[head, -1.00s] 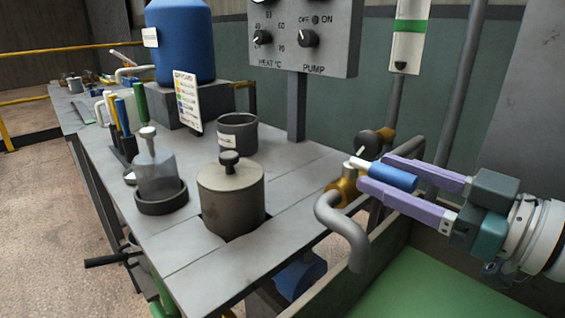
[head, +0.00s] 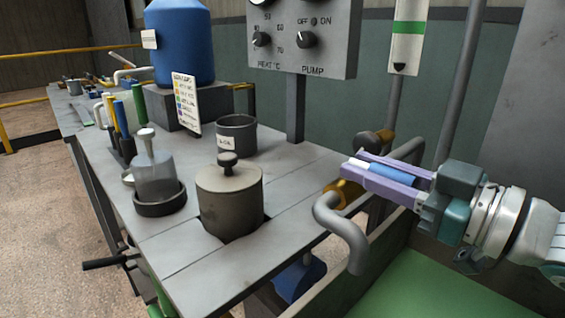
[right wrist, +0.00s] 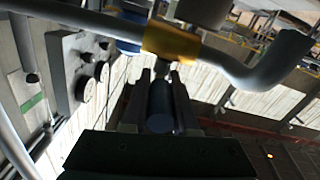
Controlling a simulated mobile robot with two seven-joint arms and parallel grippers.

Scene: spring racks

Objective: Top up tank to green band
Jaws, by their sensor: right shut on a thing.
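My right gripper (head: 352,162) is shut on the blue lever handle (head: 398,173) of the brass tap (head: 346,192), with its purple fingers on either side. A grey curved spout (head: 345,232) comes off the tap. In the right wrist view the handle (right wrist: 160,104) lies dark between the fingers, below the brass tap body (right wrist: 171,42). A white level gauge (head: 405,50) with a green band (head: 409,28) stands upright at the top right. A black pointed mark (head: 400,67) shows below the band. My left gripper is not in view.
A green-floored basin (head: 430,285) lies below the spout. A control panel (head: 300,40) stands behind.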

